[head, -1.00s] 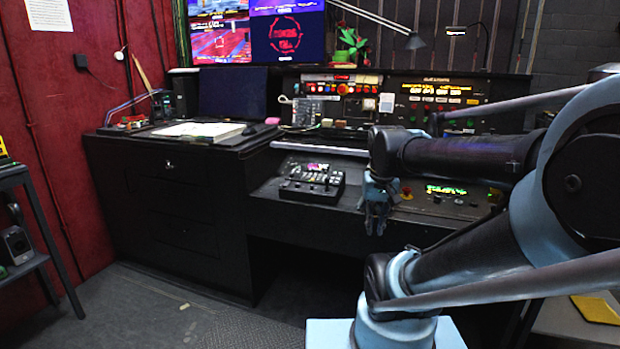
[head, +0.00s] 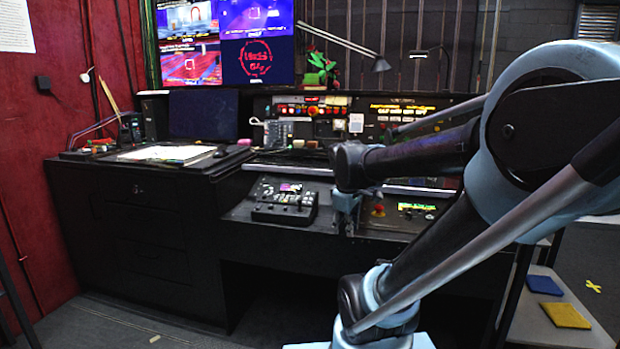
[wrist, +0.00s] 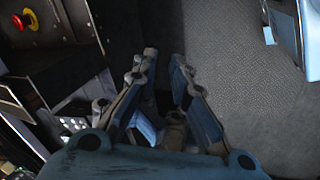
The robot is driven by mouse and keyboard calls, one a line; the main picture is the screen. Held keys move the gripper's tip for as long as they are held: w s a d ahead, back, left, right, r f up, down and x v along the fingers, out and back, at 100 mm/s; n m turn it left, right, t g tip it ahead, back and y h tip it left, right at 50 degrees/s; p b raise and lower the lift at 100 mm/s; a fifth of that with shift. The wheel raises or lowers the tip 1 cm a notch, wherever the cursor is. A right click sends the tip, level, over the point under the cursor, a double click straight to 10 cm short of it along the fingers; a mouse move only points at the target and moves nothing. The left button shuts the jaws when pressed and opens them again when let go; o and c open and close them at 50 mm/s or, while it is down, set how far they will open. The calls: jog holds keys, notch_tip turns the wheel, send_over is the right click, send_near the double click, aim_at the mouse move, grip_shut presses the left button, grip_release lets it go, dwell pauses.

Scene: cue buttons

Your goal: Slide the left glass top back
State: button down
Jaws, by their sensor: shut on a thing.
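The dark control desk (head: 300,238) stands ahead. A flat pale sheet or panel (head: 170,153) lies on its left top; I cannot tell whether this is the left glass top, and no clear glass edge shows. My gripper (head: 346,222) is at the desk's front edge, right of the black button box (head: 284,201) and left of the red emergency button (head: 378,210). In the wrist view my gripper's fingers (wrist: 163,56) are close together with a narrow dark gap. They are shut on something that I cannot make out. The emergency button (wrist: 28,19) shows at the upper left there.
Screens (head: 228,42) and a bent lamp (head: 380,64) stand behind the desk. A red wall (head: 55,150) is at the left. A low shelf at the right holds a yellow pad (head: 566,316) and a blue pad (head: 544,284). Grey floor (wrist: 240,90) lies below my gripper.

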jog(key=w+a+r+n+t, duration=0.2)
jog(key=w+a+r+n, duration=0.15)
jog(key=w+n, duration=0.55)
jog(key=w+a+r+n+t+h, duration=0.1)
jog(key=w+a+r+n, duration=0.4)
jog(key=w, duration=0.8)
jog(key=w+a+r+n+t, duration=0.2)
jog(key=w+n, duration=0.6)
jog(key=w, duration=0.4)
jog(key=w+d+r+x, duration=0.1)
jog(key=x, duration=1.1)
jog(key=shift+w, duration=0.4)
jog(key=shift+d+r, duration=0.1)
